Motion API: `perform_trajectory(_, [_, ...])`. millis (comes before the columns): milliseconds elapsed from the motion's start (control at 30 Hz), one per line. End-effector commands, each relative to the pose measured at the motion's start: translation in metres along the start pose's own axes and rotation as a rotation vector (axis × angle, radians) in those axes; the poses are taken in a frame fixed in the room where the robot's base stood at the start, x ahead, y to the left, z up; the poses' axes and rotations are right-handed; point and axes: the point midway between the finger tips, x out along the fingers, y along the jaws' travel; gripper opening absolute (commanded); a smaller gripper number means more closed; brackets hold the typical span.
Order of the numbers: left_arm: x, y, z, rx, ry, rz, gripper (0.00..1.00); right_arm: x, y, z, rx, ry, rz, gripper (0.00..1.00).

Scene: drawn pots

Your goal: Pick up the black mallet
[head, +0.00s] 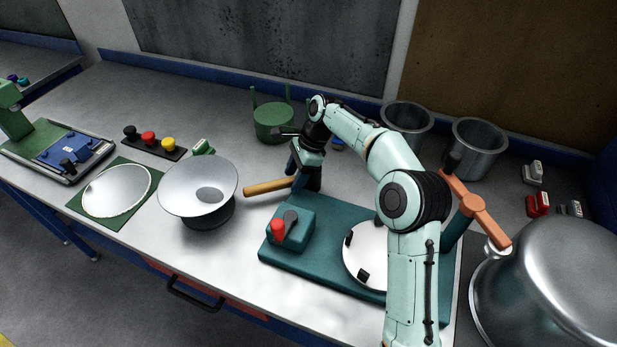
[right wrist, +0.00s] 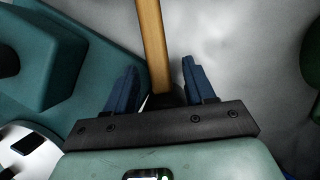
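The black mallet (head: 313,178) lies on the grey workbench, with its wooden handle (head: 268,187) pointing left. My right gripper (head: 297,175) is down at the mallet, near where the handle meets the black head. In the right wrist view, its two blue fingers (right wrist: 160,68) stand apart on either side of the handle (right wrist: 151,40), with a gap showing at each side. The mallet head is mostly hidden behind the gripper body there. My left gripper is not in view.
A teal base plate with a red-knobbed block (head: 292,229) is just in front of the mallet. A metal bowl (head: 198,187) stands to the left, a green pot (head: 274,122) behind. Metal pots (head: 479,148) and a large steel vessel (head: 555,285) are at right.

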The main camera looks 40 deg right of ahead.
Motion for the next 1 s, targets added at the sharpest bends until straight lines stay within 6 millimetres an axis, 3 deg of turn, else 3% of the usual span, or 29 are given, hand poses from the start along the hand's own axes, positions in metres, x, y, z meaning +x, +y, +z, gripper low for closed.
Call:
perform_trajectory(33, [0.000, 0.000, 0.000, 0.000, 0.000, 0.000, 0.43, 0.000, 0.000, 0.000, 0.000, 0.000, 0.000, 0.36])
perform_trajectory(133, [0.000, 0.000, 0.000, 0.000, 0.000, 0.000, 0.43, 0.000, 0.000, 0.000, 0.000, 0.001, 0.000, 0.03])
perform_trajectory(167, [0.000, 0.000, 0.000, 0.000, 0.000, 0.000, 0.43, 0.000, 0.000, 0.000, 0.000, 0.001, 0.000, 0.00])
perform_trajectory(567, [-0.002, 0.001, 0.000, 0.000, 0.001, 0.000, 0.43, -0.006, 0.000, 0.002, 0.000, 0.002, -0.001, 0.00])
perform_trajectory(633, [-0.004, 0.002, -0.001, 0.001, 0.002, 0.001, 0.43, -0.013, -0.001, 0.005, -0.002, 0.002, -0.002, 0.00])
perform_trajectory(867, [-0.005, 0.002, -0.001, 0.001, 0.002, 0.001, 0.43, -0.027, -0.001, -0.033, 0.005, 0.002, -0.002, 0.00])
perform_trajectory(1000, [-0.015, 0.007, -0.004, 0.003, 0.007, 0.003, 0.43, -0.057, -0.001, -0.019, -0.004, 0.000, -0.005, 0.00])
